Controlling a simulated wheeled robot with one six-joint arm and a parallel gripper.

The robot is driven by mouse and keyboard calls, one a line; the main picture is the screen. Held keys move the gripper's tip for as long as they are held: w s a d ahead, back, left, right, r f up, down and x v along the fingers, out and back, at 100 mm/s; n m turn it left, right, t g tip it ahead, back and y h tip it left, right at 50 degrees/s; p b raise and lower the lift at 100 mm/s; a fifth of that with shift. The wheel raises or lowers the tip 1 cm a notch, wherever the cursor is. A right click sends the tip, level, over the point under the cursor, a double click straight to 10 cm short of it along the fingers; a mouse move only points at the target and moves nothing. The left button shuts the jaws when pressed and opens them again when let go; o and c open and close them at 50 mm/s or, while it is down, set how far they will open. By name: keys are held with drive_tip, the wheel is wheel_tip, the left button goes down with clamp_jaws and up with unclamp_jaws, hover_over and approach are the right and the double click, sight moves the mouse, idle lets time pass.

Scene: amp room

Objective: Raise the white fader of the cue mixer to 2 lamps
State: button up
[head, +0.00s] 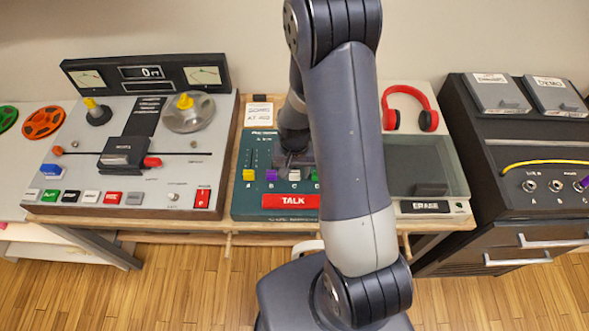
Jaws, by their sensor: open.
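The cue mixer (240,198) is a dark teal panel in the middle of the bench, with a red TALK bar (290,201) along its front. Its white fader (294,175) sits low on the panel, between a purple fader (271,175) and a green fader (315,175). A yellow fader (249,175) is at the far left of the row. My gripper (293,165) is open and points down just behind the white fader; I cannot tell if it touches the cap. My arm and gripper hide the upper part of the white fader's slot, its lamps and the panel's right side.
A tape machine (185,130) with reels and coloured buttons stands to the left. To the right are red headphones (427,120), an ERASE button (425,207) and a black cabinet (520,135) with a yellow cable.

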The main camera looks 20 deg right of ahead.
clamp_jaws()
idle(0.6)
